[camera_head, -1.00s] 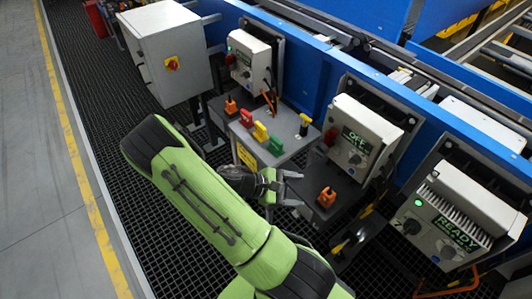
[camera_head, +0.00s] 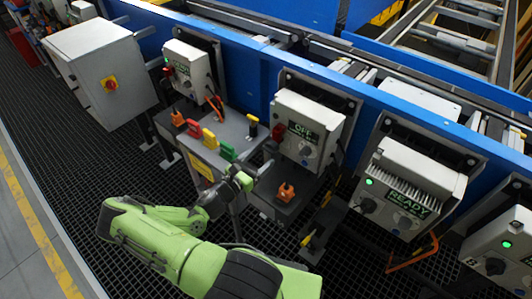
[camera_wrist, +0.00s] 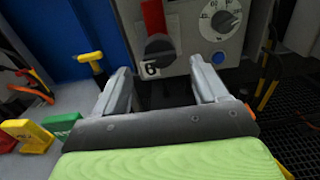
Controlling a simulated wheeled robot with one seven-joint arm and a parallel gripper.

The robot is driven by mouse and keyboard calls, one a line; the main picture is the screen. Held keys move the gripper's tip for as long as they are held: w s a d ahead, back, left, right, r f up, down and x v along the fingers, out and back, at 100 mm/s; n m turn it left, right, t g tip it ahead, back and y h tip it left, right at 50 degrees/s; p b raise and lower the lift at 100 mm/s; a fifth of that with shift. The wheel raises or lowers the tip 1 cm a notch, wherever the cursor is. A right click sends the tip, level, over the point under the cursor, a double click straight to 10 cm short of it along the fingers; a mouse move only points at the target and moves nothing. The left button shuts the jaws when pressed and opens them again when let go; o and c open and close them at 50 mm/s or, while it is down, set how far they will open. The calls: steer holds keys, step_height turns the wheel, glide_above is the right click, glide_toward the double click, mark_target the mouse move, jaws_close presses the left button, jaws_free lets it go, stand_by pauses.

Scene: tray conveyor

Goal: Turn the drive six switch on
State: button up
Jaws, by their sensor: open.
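The drive six box (camera_head: 312,112) is white with a display reading OFF. My gripper (camera_head: 258,172) is in front of and below the box's left side. In the wrist view my gripper (camera_wrist: 162,88) is open and empty, its two fingers pointing toward the switch, apart from it.
A numbered dial (camera_wrist: 220,20) and blue button (camera_wrist: 218,58) are right of the switch. A grey table (camera_head: 222,130) holds red, yellow and green blocks and a yellow-topped post (camera_wrist: 91,58). An orange item (camera_head: 286,192) sits below the box. A READY drive (camera_head: 410,190) stands right.

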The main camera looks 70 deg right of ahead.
mark_target(267, 151)
steer(key=x, duration=0.4)
steer(key=shift+s+d, duration=0.1)
steer(key=shift+d, duration=0.15)
steer(key=c, duration=1.1)
steer(key=shift+o, duration=0.3)
steer(key=shift+m, duration=0.4)
steer(key=shift+m+b, duration=2.05)
steer(key=shift+m, duration=6.55)
